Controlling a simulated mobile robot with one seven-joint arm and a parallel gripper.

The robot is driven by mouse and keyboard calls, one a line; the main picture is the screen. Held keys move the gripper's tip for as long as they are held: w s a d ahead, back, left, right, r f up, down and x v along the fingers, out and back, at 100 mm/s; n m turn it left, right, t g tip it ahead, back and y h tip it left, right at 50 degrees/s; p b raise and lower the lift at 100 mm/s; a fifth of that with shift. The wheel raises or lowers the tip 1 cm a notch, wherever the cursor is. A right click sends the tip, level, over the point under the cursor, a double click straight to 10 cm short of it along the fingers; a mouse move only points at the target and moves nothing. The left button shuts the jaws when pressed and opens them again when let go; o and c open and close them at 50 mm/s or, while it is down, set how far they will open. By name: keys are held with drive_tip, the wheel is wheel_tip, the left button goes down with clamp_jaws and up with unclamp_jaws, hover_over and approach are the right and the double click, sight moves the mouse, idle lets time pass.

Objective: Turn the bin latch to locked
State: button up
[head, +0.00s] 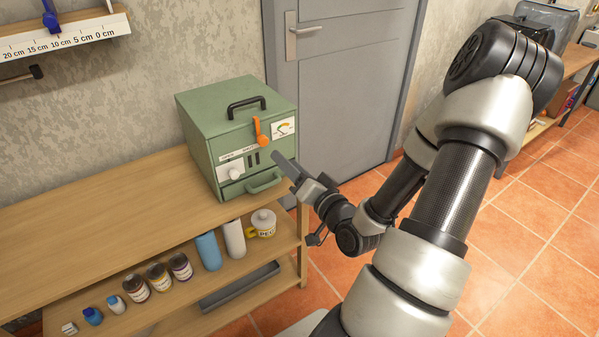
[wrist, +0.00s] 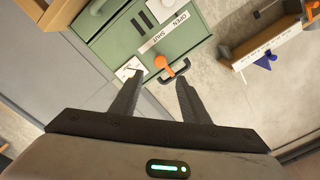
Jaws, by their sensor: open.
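A green metal box (head: 201,128) stands on the wooden shelf unit, with a black carry handle on top. An orange lever (head: 262,132) is on its front, pointing up from its round pivot. It also shows in the wrist view (wrist: 163,68). A label strip (wrist: 163,32) beside the lever reads OPEN and SHUT. No marking that reads locked is legible. My gripper (head: 304,172) is open and empty, in front of the box and to the right of the lever. In the wrist view the lever lies ahead, between the fingers' lines, apart from them.
The box front also has a white knob (head: 235,172), a gauge (head: 283,127) and a green pull handle (head: 264,181) below. A grey door (head: 345,85) is behind. The shelf top left of the box is clear.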

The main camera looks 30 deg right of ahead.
drive_tip(key=shift+s+d+p, duration=0.1)
drive_tip(key=shift+s+p, duration=1.95)
drive_tip(key=shift+s, duration=0.35)
